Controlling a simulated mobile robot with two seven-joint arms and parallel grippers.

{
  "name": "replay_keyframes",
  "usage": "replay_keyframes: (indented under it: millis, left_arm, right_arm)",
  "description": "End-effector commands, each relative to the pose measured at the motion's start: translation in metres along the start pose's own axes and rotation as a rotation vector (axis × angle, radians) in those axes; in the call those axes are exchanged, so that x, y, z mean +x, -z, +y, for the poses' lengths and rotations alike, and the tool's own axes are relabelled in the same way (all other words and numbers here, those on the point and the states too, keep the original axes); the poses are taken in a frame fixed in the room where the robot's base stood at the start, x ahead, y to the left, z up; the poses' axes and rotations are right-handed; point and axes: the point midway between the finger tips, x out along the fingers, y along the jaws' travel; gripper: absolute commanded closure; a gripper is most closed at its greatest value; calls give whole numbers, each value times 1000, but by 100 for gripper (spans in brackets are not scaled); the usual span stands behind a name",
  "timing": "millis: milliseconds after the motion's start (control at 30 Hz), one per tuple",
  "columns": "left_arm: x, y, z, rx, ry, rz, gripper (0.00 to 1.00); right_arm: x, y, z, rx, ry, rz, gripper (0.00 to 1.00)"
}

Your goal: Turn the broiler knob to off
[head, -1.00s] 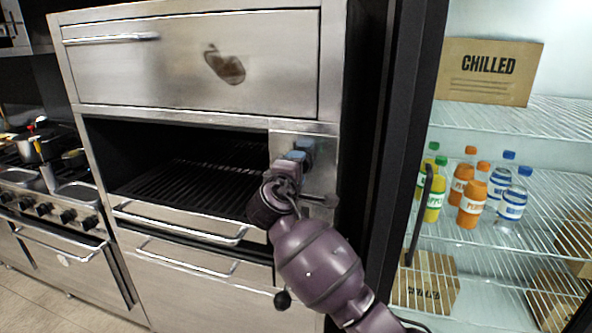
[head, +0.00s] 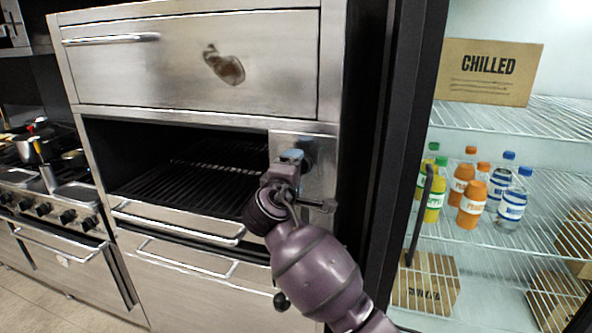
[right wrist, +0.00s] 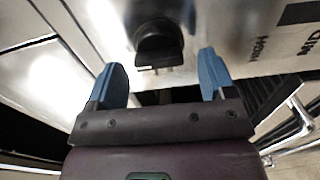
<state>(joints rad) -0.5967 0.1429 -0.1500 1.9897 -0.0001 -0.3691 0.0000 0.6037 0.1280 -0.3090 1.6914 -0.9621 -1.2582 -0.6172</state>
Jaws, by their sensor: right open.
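The broiler (head: 190,75) is a tall steel unit with an open dark grill cavity and a control panel (head: 322,150) at its right. In the right wrist view the broiler knob (right wrist: 158,45) is black and round with a raised grip bar. My right gripper (right wrist: 169,82) is open, its two blue fingers apart, with the knob ahead of the gap and not between the fingertips. In the head view the right gripper (head: 293,156) is in front of the panel and mostly hides the knob. My left gripper is not in view.
Printed labels (right wrist: 258,48) show upside down beside the knob. A drinks fridge with bottles (head: 472,200) and boxes stands at the right. A stove (head: 50,200) with pans is at the left.

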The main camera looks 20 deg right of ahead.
Motion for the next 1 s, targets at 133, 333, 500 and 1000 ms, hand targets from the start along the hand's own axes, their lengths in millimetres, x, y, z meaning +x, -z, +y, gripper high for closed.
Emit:
replay_keyframes:
  millis: [133,333,500,1000]
  left_arm:
    - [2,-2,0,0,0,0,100]
    - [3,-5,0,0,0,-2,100]
    - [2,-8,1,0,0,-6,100]
    - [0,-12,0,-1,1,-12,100]
  right_arm:
    - [-28,0,-2,3,2,2,23]
    - [-63,0,-1,3,2,1,23]
    - [-82,0,-1,1,1,-1,23]
    - [-90,-1,-2,1,4,1,23]
